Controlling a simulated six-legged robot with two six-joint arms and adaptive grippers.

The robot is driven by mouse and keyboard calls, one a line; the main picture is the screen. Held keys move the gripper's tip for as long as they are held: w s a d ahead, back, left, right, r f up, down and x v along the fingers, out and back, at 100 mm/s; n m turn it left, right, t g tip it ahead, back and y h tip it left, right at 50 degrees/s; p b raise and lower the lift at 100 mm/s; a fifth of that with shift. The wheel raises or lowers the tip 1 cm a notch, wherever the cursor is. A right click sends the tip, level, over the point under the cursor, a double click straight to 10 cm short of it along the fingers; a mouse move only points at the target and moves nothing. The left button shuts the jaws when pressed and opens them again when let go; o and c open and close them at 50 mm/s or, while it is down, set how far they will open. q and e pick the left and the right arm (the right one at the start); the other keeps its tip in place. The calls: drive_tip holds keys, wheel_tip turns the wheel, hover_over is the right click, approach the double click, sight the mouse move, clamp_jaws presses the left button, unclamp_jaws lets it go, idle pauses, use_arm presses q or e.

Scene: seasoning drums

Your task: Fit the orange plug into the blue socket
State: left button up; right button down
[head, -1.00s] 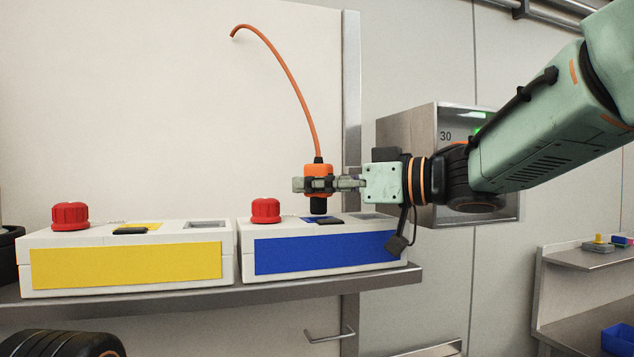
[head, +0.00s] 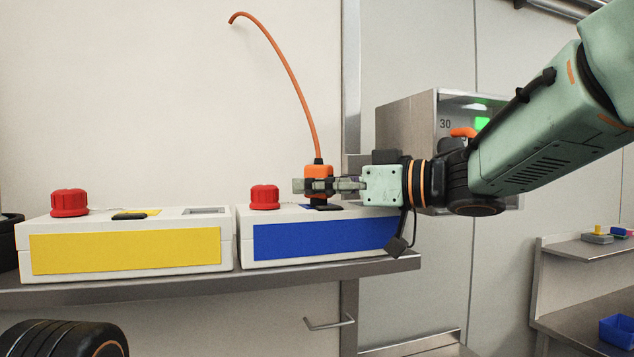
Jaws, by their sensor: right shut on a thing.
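The orange plug (head: 318,170) has a black lower end and an orange cable (head: 296,85) curving up to the left. My right gripper (head: 318,186) is shut on the plug and holds it upright over the blue-fronted box (head: 325,240). The blue socket (head: 309,207) is on top of that box, mostly hidden behind the plug and the black cover. The plug's lower end meets the socket area; how deep it sits I cannot tell. My left gripper is not in view.
A red knob (head: 265,197) stands left of the plug on the same box. A yellow-fronted box (head: 125,250) with another red knob (head: 69,203) is to the left. Both boxes sit on a metal shelf (head: 200,288). A steel cabinet (head: 408,128) is behind my right arm.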

drive_tip(key=shift+f, duration=0.3)
drive_tip(key=c, duration=1)
unclamp_jaws()
drive_tip(key=shift+c, duration=0.2)
drive_tip(key=v, duration=1.1)
drive_tip(key=shift+s+d, duration=0.2)
drive_tip(key=shift+d, duration=0.15)
drive_tip(key=shift+s+d, duration=0.1)
drive_tip(key=shift+d, duration=0.05)
